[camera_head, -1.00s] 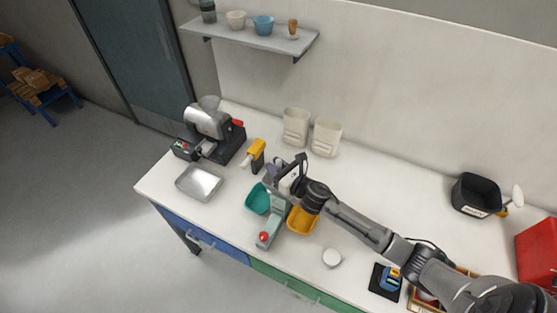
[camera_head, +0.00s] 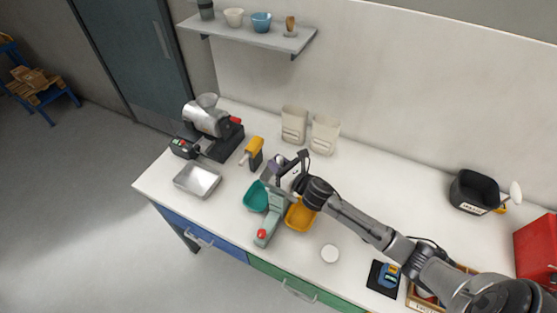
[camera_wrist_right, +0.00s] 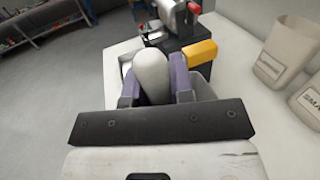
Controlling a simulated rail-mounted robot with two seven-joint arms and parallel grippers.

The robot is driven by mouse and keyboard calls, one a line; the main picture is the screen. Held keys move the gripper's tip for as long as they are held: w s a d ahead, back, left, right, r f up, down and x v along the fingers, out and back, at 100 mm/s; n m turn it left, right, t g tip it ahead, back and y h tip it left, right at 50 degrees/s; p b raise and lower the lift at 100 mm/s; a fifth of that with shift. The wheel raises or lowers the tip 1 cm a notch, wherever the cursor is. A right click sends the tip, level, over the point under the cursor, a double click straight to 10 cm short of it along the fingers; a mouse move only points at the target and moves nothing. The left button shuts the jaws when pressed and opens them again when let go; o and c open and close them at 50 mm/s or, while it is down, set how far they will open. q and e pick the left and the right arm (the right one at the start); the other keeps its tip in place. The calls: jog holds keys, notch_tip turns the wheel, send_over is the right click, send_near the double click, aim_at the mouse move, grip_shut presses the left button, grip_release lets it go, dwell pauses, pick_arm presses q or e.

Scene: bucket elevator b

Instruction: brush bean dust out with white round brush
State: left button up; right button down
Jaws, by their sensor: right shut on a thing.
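My right gripper (camera_head: 277,170) is over the grey-green elevator machine (camera_head: 273,216), at its far end. In the right wrist view, its purple fingers (camera_wrist_right: 156,88) are shut on a pale, smooth, rounded thing, which I take for the white round brush (camera_wrist_right: 152,72). Its bristles are hidden, and I cannot tell whether it touches the machine. A teal bin (camera_head: 256,196) is left of the machine and an orange bin (camera_head: 300,217) is right of it. No bean dust can be made out. My left gripper is not in view.
A roaster-like machine (camera_head: 207,119), a metal tray (camera_head: 197,180) and a yellow-topped tool (camera_head: 254,150) are to the left. Two beige containers (camera_head: 325,135) stand behind. A black bin (camera_head: 474,191) and a red box (camera_head: 538,250) are at right.

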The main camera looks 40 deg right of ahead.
aim_at(280, 157)
jog(key=shift+s+d, duration=0.3)
jog(key=shift+s, duration=0.1)
jog(key=shift+s+a+p, duration=0.15)
jog(key=shift+a+p, duration=0.2)
jog(key=shift+d, duration=0.4)
jog(key=shift+a, duration=0.15)
jog(key=shift+a+r+p, duration=0.2)
jog(key=shift+a+p, duration=0.05)
jog(key=shift+p, duration=0.05)
notch_tip(280, 157, up, 3)
jog(key=shift+d+r+p, duration=0.1)
jog(key=shift+r+p, duration=0.05)
jog(key=shift+p, duration=1.1)
jog(key=shift+s+r+p, duration=0.1)
jog(key=shift+r+p, duration=0.65)
notch_tip(280, 157, up, 3)
jog(key=p, duration=0.3)
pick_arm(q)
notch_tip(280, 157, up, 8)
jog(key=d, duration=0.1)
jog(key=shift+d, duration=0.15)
